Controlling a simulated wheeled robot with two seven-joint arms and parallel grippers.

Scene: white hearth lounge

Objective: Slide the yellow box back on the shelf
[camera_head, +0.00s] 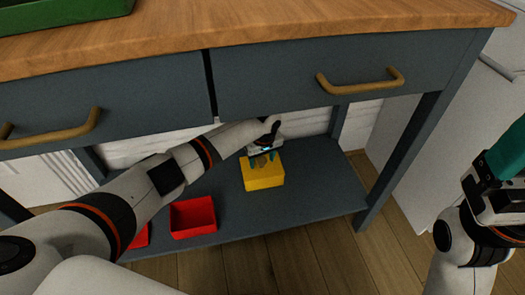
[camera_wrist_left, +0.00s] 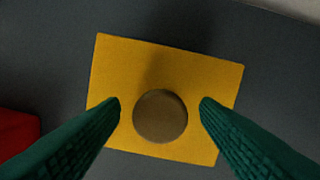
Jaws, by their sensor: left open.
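The yellow box (camera_head: 265,179) sits on the lower shelf (camera_head: 318,196) of the dark grey cabinet, right of the red bins. In the left wrist view the yellow box (camera_wrist_left: 122,62) is seen from above with a round brown knob (camera_wrist_left: 160,117) on its top. My left gripper (camera_head: 261,160) reaches in under the drawers, just over the box. Its fingers (camera_wrist_left: 160,104) are open, one on each side of the knob, with a gap on both sides. My right gripper (camera_head: 496,172) is at the right edge, away from the shelf, with its finger opening unclear.
A red open bin (camera_head: 193,218) stands on the shelf left of the yellow box, with another red piece (camera_head: 139,238) partly behind my arm. Drawers with brass handles (camera_head: 360,81) hang above. A cabinet leg (camera_head: 408,150) bounds the right. Shelf right of the box is clear.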

